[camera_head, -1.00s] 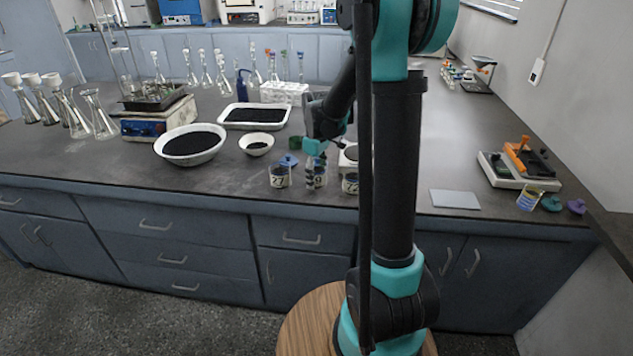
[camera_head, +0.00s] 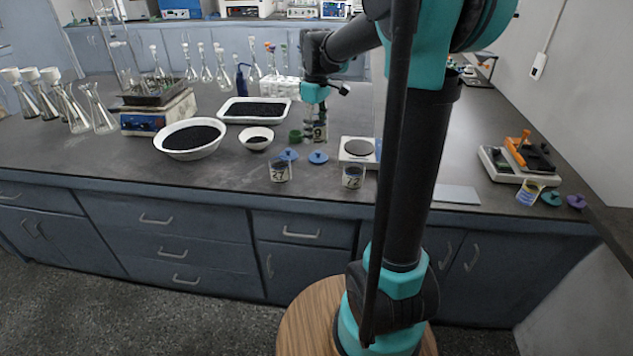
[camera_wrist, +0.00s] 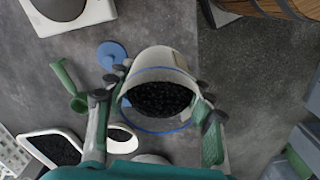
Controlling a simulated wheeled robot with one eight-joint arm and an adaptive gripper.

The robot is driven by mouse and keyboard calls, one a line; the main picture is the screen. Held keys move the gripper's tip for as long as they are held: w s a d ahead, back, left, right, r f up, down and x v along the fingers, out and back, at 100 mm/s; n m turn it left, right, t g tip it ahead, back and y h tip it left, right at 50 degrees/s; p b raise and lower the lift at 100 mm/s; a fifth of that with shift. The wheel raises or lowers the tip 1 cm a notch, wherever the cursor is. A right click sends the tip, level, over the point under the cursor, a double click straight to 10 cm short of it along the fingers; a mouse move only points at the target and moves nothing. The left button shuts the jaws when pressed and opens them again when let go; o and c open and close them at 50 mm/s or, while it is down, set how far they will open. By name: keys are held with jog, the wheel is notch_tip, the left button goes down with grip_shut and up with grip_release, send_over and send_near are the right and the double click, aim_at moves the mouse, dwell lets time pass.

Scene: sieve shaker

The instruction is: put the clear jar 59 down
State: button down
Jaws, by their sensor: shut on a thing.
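The clear jar 59 (camera_head: 320,133) is in my gripper (camera_head: 313,115), which is shut around it. Only part of its label shows in the head view. In the wrist view the jar (camera_wrist: 163,68) sits between both fingers, its open mouth facing the camera, with black granules inside. It appears held above the dark bench (camera_head: 230,178); its exact height is hard to tell. Jar 27 (camera_head: 280,171) and jar 72 (camera_head: 353,176) stand near the bench's front edge, with a gap between them.
A balance (camera_head: 358,149) is to the right. A small bowl (camera_head: 257,138) and a white tray (camera_head: 254,109) of black granules stand left.

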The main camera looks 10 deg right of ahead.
notch_tip(320, 180, up, 4)
send_over(317, 182)
jog(key=shift+w, duration=0.1)
notch_tip(317, 182, down, 20)
jog(key=shift+r, duration=0.2)
jog(key=shift+f, duration=0.1)
jog(key=c, duration=0.6)
grip_release()
